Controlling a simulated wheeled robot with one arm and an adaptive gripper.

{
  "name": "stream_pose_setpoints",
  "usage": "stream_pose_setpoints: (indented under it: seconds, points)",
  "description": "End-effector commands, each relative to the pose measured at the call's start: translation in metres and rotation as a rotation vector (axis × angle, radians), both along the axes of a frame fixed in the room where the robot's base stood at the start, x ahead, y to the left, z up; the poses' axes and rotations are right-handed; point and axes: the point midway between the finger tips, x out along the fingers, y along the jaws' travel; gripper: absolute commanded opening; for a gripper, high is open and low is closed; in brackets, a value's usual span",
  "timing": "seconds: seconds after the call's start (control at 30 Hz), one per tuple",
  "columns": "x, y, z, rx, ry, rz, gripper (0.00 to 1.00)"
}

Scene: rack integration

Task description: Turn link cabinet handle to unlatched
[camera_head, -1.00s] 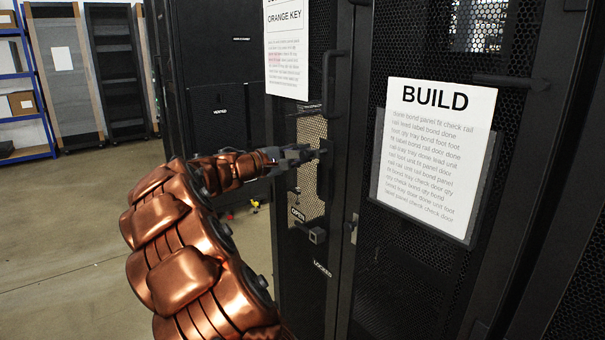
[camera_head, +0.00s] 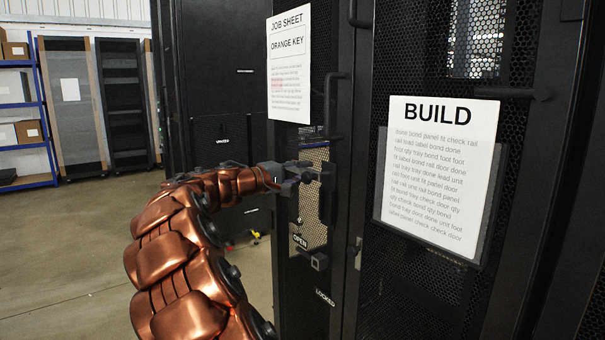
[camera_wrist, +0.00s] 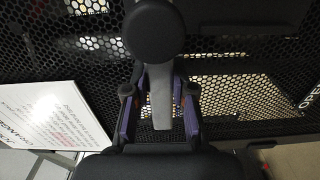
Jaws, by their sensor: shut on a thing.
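The link cabinet handle shows in the wrist view as a grey lever (camera_wrist: 161,98) with a dark round knob (camera_wrist: 154,30) at one end. My gripper (camera_wrist: 160,110) is shut on the grey lever, with one finger on each side of it. In the head view my gripper (camera_head: 304,173) is at the black cabinet door, beside a dark upright plate (camera_head: 326,190), and the lever is mostly hidden there. Below it are an "OPEN" label (camera_head: 299,241), a small square block (camera_head: 319,261) and a "LOCKED" label (camera_head: 325,298). I cannot tell the handle's exact angle.
A "JOB SHEET ORANGE KEY" paper (camera_head: 289,70) hangs above my gripper. A "BUILD" sheet (camera_head: 436,175) is on the door to the right. A vertical bar handle (camera_head: 330,105) stands out above my gripper. Open floor (camera_head: 70,260) lies to the left.

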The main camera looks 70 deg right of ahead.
Motion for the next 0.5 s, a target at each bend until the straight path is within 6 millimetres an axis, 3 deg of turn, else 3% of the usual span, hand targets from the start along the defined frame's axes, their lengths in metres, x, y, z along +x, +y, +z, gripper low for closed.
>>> stream_pose_setpoints:
  seconds: [0.07, 0.1, 0.3, 0.5]
  points:
    - [-0.0013, -0.0001, 0.0, -0.001, -0.003, -0.003, 0.0]
    - [-0.0013, -0.0001, 0.0, 0.0, -0.002, -0.003, 0.27]
    - [-0.0005, 0.0002, 0.0003, 0.0, -0.001, -0.001, 0.48]
    - [0.0, 0.0002, 0.0004, 0.0, 0.0, 0.0, 0.51]
